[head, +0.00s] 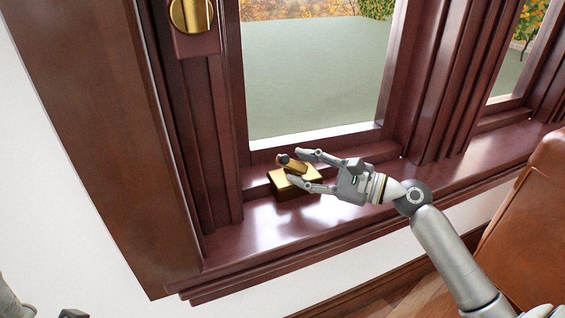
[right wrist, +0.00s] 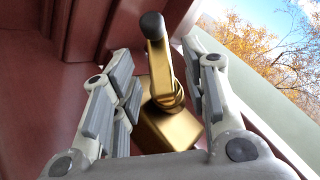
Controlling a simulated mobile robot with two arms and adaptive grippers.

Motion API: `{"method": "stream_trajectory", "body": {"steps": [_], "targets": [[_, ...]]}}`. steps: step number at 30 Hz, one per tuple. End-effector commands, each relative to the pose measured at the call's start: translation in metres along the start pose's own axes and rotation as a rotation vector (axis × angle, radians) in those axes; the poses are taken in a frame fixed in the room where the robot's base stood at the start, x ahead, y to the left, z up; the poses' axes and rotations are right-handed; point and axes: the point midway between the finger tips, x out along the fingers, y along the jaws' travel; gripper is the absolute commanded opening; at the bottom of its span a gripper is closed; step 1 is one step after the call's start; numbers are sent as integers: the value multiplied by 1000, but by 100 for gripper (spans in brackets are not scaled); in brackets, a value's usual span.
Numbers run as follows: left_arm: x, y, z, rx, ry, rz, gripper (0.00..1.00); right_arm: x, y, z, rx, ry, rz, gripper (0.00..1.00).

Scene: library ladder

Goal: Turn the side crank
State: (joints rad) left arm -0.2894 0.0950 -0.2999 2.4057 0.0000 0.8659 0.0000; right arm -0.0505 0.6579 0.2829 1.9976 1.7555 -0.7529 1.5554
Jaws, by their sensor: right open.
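The side crank (head: 280,188) is a small gold box with a short gold arm and a dark round knob (head: 284,158), set on the window sill at the frame's lower left corner. My right gripper (head: 296,167) is open, with its fingers on either side of the crank arm. In the right wrist view the crank arm (right wrist: 160,70) stands between the open fingers (right wrist: 165,100), its dark knob (right wrist: 152,25) beyond the fingertips. Gaps show beside the arm, and I cannot tell whether a finger touches it. Only grey fragments, perhaps of my left gripper, show at the lower left edge.
The dark red wooden sill (head: 345,222) runs right, mostly clear. The window pane (head: 310,80) stands behind the crank and tall wooden trim (head: 100,120) to its left. A gold fitting (head: 190,14) is higher up. A brown leather-like piece (head: 530,215) stands at right.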

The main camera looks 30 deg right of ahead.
Motion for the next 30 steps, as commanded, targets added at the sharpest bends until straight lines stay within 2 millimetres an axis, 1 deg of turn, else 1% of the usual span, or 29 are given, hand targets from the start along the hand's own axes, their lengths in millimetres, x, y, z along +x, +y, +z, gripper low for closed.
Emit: {"method": "stream_trajectory", "body": {"steps": [1,6,12,16,24,26,30], "targets": [[-1,0,0,1,7,2,40,9,0,0,-5,-3,-1,41],[1,0,2,2,16,8,40,35,0,0,-4,-2,-2,41],[4,1,2,3,31,15,40,54,0,0,0,-1,-1,41],[6,1,2,4,37,16,40,59,0,0,-1,0,-1,41],[9,0,1,5,44,11,40,60,-1,0,0,0,-1,41],[9,0,1,5,44,11,40,60,-1,0,0,0,-1,35],[8,0,1,5,44,11,40,60,-1,0,0,1,-1,17]]}}
